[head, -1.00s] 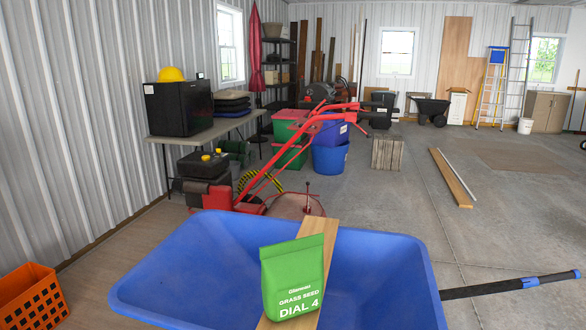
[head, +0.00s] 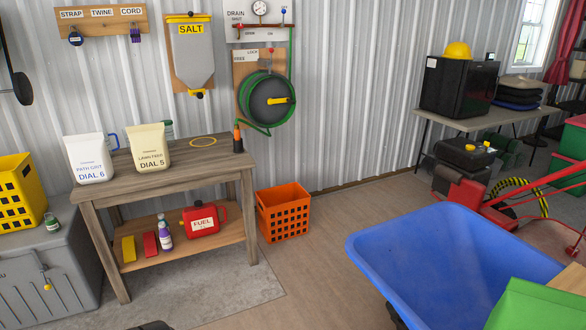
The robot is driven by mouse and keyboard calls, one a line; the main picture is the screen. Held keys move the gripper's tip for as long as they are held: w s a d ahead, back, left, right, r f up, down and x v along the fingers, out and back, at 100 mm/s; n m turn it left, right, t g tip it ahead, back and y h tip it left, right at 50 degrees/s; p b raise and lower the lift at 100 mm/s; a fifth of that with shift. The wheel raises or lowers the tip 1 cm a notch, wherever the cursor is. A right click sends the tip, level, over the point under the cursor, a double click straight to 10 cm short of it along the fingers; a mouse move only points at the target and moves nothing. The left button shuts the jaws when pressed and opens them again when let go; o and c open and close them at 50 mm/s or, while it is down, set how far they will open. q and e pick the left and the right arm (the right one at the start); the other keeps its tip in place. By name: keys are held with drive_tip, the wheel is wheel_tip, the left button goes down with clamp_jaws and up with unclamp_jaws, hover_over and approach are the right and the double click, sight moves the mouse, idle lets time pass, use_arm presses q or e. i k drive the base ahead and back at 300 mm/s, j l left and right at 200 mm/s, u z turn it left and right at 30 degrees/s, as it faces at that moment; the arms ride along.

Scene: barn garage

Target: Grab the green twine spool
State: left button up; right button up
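A small green ribbed object (head: 167,129) stands on the wooden workbench, partly hidden behind the cream lawn feed bag (head: 149,147). It may be the twine spool, but I cannot tell for sure. The wall board (head: 103,18) is labelled STRAP, TWINE and CORD. The place under TWINE shows no item. Neither of my grippers can be made out; a dark shape at the bottom edge is too cut off to identify.
The workbench (head: 215,152) also bears a white path grit bag (head: 89,158) and a yellow ring. An orange crate (head: 284,212) stands right of it. A grey chest (head: 45,270) is at left, a blue wheelbarrow (head: 450,255) at right. Floor between is clear.

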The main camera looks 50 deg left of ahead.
sight(53, 225)
drive_tip(key=u, duration=3.15)
drive_tip(key=i+l, duration=0.1)
drive_tip(key=i, duration=0.25)
